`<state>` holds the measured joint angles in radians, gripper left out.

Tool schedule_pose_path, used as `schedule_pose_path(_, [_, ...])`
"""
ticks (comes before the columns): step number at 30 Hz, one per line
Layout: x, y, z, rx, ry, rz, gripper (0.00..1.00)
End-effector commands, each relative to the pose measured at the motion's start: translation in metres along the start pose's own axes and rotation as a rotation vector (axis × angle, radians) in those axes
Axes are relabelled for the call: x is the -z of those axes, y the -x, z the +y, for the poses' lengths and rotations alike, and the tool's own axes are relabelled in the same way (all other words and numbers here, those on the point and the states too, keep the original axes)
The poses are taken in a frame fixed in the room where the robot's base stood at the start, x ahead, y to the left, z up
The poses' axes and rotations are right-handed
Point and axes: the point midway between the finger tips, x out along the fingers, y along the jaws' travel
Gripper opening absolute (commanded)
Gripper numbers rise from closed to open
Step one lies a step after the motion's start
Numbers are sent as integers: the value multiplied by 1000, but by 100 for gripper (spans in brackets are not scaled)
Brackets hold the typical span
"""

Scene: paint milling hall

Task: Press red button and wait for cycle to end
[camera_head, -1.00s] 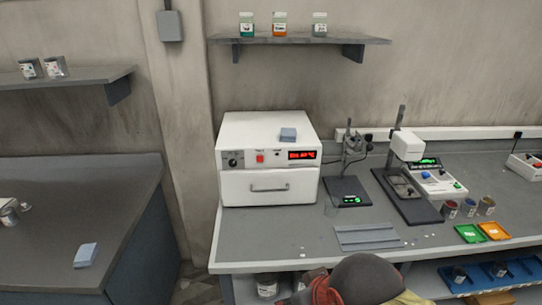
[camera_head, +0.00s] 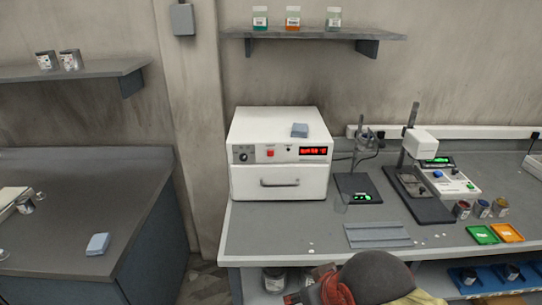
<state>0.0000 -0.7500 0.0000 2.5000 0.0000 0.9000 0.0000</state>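A white oven-like box (camera_head: 278,155) stands at the left end of the long grey bench. Its front panel carries a small square red button (camera_head: 270,153), a dark knob (camera_head: 243,157) to the left and a lit red display (camera_head: 313,151) to the right, whose digits are too small to read surely. Below them is a closed front with a grey handle (camera_head: 280,182). Nothing touches the button. A dark rounded part with red and yellow, seemingly of my arm, shows at the bottom edge. My gripper is not in view.
A grey ridged plate (camera_head: 378,235) lies in front. A side bench (camera_head: 75,205) stands left.

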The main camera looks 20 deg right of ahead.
Motion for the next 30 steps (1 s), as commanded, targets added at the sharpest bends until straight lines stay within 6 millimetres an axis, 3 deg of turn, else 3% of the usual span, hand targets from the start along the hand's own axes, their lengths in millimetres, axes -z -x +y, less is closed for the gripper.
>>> schedule_pose_path(4, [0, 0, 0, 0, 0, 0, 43])
schedule_pose_path(27, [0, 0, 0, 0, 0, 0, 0])
schedule_pose_path(30, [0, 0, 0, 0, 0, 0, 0])
